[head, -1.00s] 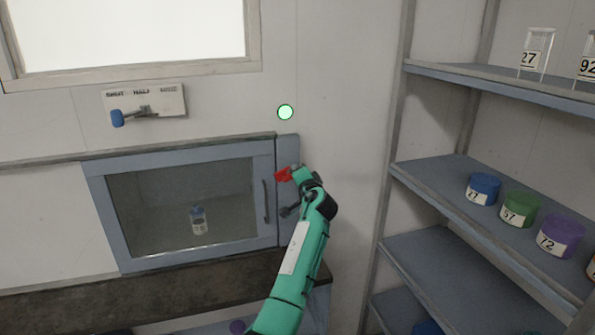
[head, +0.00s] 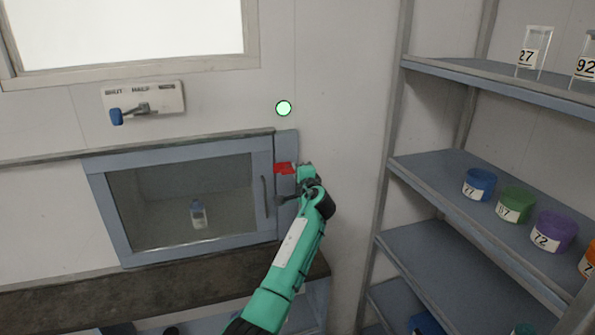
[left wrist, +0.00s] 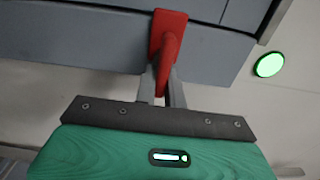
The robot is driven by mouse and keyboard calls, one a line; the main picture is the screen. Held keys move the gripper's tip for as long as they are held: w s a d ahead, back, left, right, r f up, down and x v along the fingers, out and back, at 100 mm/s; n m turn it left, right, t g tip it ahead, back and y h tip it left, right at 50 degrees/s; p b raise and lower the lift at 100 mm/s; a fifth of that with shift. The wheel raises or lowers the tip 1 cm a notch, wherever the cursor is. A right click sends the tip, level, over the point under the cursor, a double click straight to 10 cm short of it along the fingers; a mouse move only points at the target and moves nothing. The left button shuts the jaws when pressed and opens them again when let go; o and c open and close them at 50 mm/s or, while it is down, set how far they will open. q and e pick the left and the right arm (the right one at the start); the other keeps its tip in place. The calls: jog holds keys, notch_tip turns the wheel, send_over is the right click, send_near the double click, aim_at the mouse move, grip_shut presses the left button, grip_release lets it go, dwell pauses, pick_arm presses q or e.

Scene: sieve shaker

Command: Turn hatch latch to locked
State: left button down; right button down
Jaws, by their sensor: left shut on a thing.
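The hatch latch is red (head: 282,168) and sits on the blue-grey frame strip just right of the hatch door (head: 262,157). In the left wrist view its red plate and handle (left wrist: 169,40) show, with the handle reaching down between my fingers. My left gripper (head: 302,178) is shut on the latch handle; its fingers also show in the left wrist view (left wrist: 163,92). The handle's end is partly hidden by the gripper. The hatch door is closed, with a vertical bar handle. My right gripper is in neither view.
A round green light (head: 283,108) is on the wall above the latch. A labelled plate with a blue-knobbed lever (head: 117,117) is above the hatch. A small bottle (head: 198,214) stands behind the glass. Shelves (head: 430,169) with labelled jars stand at the right.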

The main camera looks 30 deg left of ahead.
pick_arm(q)
jog(key=shift+s+a+f, duration=0.1)
jog(key=shift+a+f, duration=0.05)
jog(key=shift+f, duration=0.25)
jog(key=c, duration=1.5)
grip_release()
jog(key=shift+s+a+r, duration=0.1)
jog(key=shift+a+r, duration=0.05)
jog(key=shift+r, duration=0.1)
jog(key=shift+s+d, duration=0.15)
jog(key=shift+d, duration=0.25)
jog(key=b+v, duration=0.4)
jog(key=v, duration=0.9)
jog(key=shift+s+a, duration=0.1)
jog(key=shift+s, duration=0.05)
